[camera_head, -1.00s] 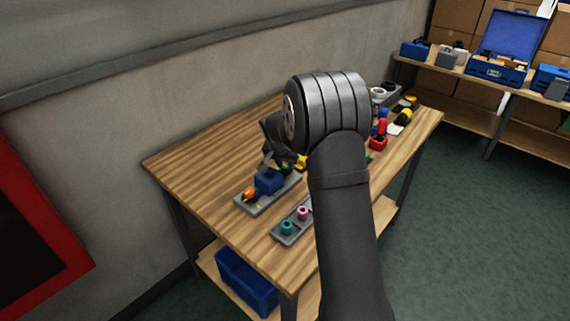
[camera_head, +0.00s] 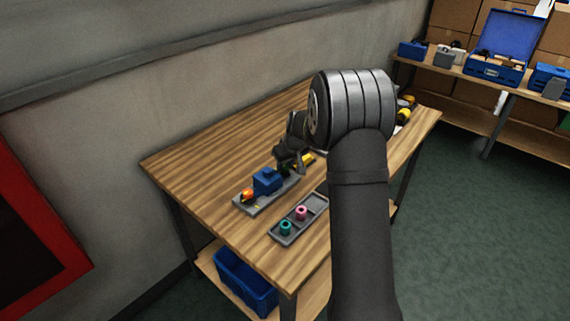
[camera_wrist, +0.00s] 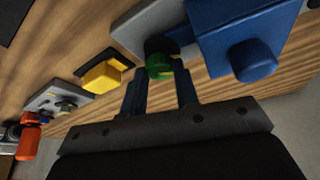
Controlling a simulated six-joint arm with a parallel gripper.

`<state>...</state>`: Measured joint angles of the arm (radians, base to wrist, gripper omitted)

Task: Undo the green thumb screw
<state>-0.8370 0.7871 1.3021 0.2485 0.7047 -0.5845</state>
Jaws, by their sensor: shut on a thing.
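The green thumb screw (camera_wrist: 159,66) is in the upper middle of the wrist view, at the edge of a grey plate (camera_wrist: 142,24) beside a blue block (camera_wrist: 226,30). My gripper (camera_wrist: 160,88) has one finger on each side of the screw and is shut on it. The blue block also shows in the head view (camera_head: 266,182), on the grey plate with an orange knob (camera_head: 248,194) at its left. My gripper (camera_head: 291,166) is at the right end of that plate. There it largely hides the green screw.
A grey tray (camera_head: 287,240) with a teal piece (camera_head: 286,227) and a pink piece (camera_head: 301,213) lies in front of the plate. A yellow piece (camera_wrist: 103,76) is close by on the left in the wrist view. The table's back left (camera_head: 200,155) is clear.

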